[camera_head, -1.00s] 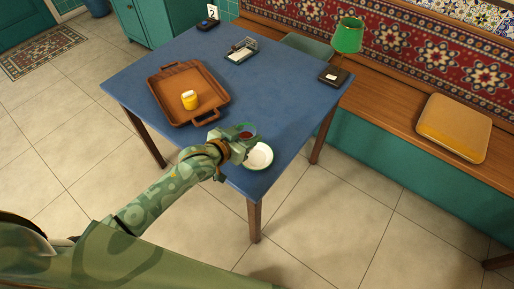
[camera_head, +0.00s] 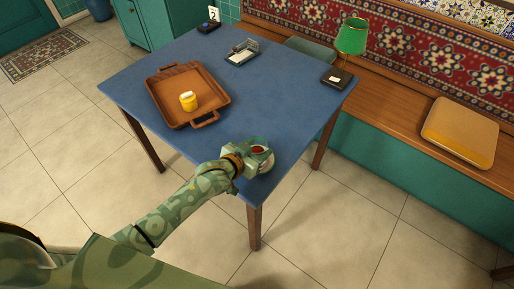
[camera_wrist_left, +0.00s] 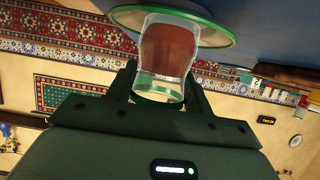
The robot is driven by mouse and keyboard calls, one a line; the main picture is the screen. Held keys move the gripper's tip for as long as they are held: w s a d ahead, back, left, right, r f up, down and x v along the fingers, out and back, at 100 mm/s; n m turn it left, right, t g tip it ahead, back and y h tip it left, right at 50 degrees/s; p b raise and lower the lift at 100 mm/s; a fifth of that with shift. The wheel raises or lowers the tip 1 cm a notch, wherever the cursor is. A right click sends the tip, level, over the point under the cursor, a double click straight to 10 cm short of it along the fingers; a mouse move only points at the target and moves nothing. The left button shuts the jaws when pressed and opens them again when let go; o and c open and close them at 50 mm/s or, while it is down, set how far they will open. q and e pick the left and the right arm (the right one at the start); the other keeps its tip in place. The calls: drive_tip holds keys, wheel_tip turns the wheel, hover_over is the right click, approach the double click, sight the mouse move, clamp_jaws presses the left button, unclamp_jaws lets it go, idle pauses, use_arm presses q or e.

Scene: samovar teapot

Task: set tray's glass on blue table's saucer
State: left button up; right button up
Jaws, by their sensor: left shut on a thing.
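My left gripper (camera_head: 256,150) is shut on a tea glass (camera_head: 258,149) near the front right corner of the blue table (camera_head: 240,98). In the left wrist view the glass (camera_wrist_left: 167,50) shows clear walls and reddish-brown tea, between the two dark fingers of the gripper (camera_wrist_left: 160,95). A white saucer with a green rim (camera_head: 269,163) lies on the table, partly hidden behind the gripper. The saucer (camera_wrist_left: 222,36) also shows just beyond the glass in the left wrist view. I cannot tell whether glass and saucer touch. My right gripper is not in view.
The table's middle is clear.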

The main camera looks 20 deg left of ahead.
use_arm(q)
drive_tip(key=shift+f, duration=0.2)
drive_tip(key=o, duration=1.1)
drive_tip(key=shift+r, duration=0.15)
drive_tip(key=shift+r, duration=0.3)
drive_tip(key=p+v, duration=0.4)
drive_tip(key=v, duration=0.8)
drive_tip(key=shift+f, duration=0.1)
